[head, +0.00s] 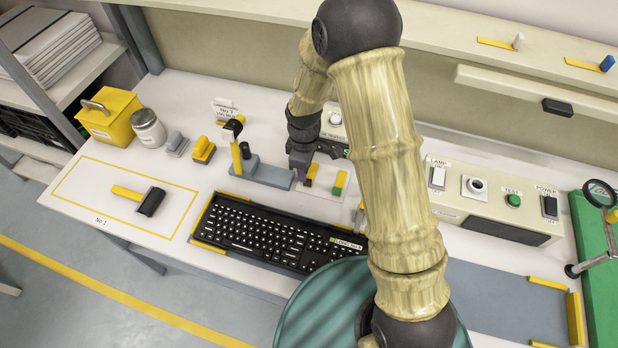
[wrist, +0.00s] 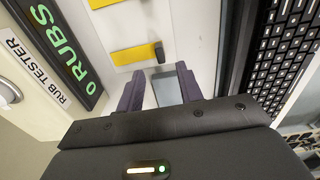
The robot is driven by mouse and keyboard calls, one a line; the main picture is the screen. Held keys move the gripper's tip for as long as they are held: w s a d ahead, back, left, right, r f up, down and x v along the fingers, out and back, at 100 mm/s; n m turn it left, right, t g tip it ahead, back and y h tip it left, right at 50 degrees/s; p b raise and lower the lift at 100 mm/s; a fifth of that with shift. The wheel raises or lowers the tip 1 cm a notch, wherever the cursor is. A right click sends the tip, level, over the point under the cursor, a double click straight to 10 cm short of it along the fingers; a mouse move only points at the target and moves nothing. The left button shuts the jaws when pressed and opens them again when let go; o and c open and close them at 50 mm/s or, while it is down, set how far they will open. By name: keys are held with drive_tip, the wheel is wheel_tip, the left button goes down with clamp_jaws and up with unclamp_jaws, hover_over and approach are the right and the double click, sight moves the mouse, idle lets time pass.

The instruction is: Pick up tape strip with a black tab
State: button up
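The tape strip with a black tab shows in the wrist view as a flat yellow strip (wrist: 133,56) with a dark tab (wrist: 158,50) at its right end. It lies on a pale surface just beyond my fingertips and is not between them. In the head view the yellow strip (head: 311,172) is partly hidden beside my gripper (head: 301,174). My gripper is open and empty, its two dark fingers (wrist: 160,88) spread apart in the wrist view. A second yellow strip (head: 341,179) with a green tab lies to the right in the head view.
A black keyboard (head: 270,233) lies in front. A grey stand base (head: 268,173) is just left of my gripper. The rub tester (wrist: 28,75) stands close behind. A black-headed roller (head: 150,201) lies in the outlined area at left, which has bare room around it.

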sight(311, 172)
drive_tip(key=shift+s+d+f+p, duration=0.1)
drive_tip(key=shift+f+p, duration=0.3)
drive_tip(key=shift+f, duration=0.85)
drive_tip(key=shift+s+d+f+p, duration=0.1)
drive_tip(key=shift+f+p, duration=0.25)
drive_tip(key=shift+f, duration=0.85)
clamp_jaws()
